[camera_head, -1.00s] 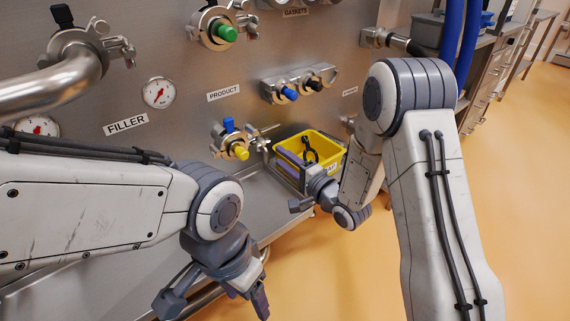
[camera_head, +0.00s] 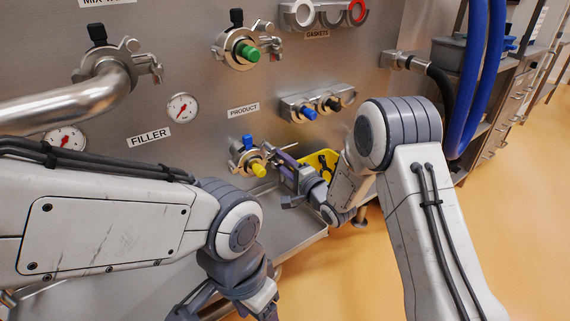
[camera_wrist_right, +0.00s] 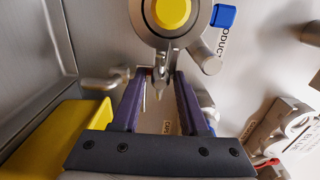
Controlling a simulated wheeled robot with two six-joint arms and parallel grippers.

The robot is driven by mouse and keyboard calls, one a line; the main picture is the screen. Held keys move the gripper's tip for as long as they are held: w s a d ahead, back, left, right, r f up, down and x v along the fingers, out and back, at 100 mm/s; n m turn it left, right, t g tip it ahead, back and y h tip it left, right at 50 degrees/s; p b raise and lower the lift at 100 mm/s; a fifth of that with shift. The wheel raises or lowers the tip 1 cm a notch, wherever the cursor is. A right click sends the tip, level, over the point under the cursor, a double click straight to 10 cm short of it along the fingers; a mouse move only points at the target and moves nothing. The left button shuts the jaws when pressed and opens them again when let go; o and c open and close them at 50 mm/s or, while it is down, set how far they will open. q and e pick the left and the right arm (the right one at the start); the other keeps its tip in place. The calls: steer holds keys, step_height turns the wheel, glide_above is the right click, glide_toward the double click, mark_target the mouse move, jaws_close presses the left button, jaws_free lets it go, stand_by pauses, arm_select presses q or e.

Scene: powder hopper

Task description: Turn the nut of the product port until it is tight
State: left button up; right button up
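The product port (camera_head: 250,160) is on the steel panel under the PRODUCT label, with a yellow plug (camera_head: 258,169) and a blue knob (camera_head: 247,141). In the right wrist view its yellow plug (camera_wrist_right: 172,12) is at the top, with the clamp's bolt and nut (camera_wrist_right: 158,80) below it. My right gripper (camera_head: 277,158) is at the port's right side. In the right wrist view my right gripper (camera_wrist_right: 153,78) is open, its purple fingers on either side of the nut, without visible contact. My left gripper (camera_head: 228,308) is open and empty, low at the bottom edge, partly cut off.
A yellow bin (camera_head: 322,160) sits behind my right wrist and shows at lower left in the wrist view (camera_wrist_right: 60,140). A steel tray ledge (camera_head: 300,238) runs below the port. The green-plugged port (camera_head: 240,48) is above. Blue hoses (camera_head: 482,80) hang at right.

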steer(key=shift+r, duration=0.1)
steer(key=shift+w, duration=0.1)
jaws_close()
